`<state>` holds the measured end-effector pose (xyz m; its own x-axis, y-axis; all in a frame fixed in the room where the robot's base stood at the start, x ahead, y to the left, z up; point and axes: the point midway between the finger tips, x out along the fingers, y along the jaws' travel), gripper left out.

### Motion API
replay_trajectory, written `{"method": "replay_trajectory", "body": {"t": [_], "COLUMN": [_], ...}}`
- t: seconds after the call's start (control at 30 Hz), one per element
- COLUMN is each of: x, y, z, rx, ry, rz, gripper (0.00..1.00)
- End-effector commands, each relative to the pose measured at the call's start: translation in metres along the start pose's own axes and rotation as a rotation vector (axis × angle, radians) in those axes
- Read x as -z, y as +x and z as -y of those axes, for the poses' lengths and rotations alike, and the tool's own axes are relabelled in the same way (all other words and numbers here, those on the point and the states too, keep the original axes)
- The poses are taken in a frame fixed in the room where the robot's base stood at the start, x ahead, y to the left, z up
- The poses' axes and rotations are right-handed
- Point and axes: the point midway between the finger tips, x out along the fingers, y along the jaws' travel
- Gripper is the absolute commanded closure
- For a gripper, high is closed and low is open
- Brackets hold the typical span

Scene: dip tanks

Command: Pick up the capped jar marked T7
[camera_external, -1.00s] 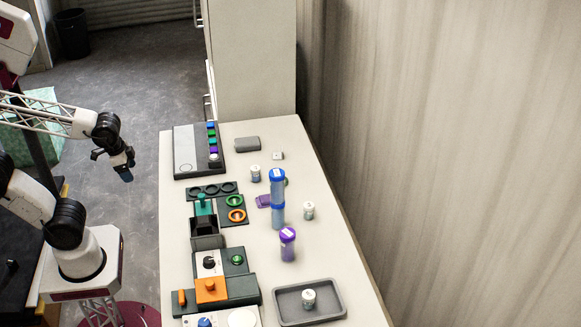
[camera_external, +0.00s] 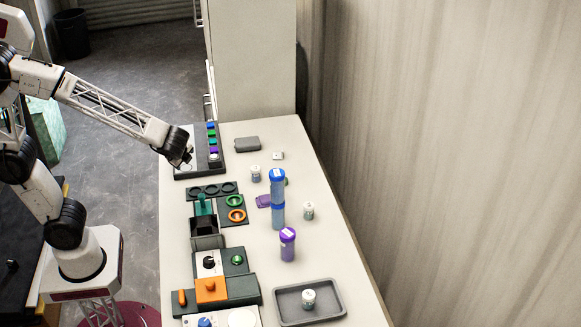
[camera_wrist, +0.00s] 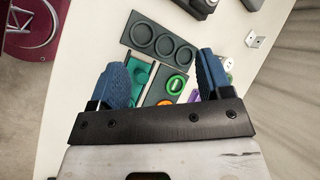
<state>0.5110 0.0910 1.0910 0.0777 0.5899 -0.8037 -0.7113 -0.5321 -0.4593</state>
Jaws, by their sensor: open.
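Several capped jars stand on the bench: small white ones at the back (camera_external: 255,174), at the right (camera_external: 308,211) and in the grey tray (camera_external: 308,300), a purple-capped one (camera_external: 288,246), and a blue-capped one (camera_external: 277,184) on top of another blue one (camera_external: 278,216). Their markings are too small to read, so I cannot tell which is T7. My gripper (camera_external: 187,158) is open and empty, above the bench's left side near the long dark rack, apart from all jars. In the wrist view its blue fingers (camera_wrist: 163,78) are spread.
A three-ring holder (camera_wrist: 160,39) lies ahead of my fingers in the wrist view. Dip tanks and control boxes (camera_external: 225,291) line the bench's left side. The grey tray (camera_external: 340,311) is at the front right. Bare bench runs along the right.

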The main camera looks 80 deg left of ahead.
Motion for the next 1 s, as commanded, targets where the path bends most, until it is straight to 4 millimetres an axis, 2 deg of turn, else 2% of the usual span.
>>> {"method": "replay_trajectory", "body": {"t": [0.2, 0.5, 0.8, 1.0], "x": [0.037, 0.094, 0.159, 0.196], "y": [0.03, 0.072, 0.117, 0.142], "z": [0.035, 0.076, 0.106, 0.116], "rx": [0.1, 0.236, 0.367, 0.437], "ry": [0.213, 0.511, 0.811, 0.97], "rz": [0.088, 0.205, 0.315, 0.37], "gripper": [0.28, 0.28, 0.28, 0.28]}}
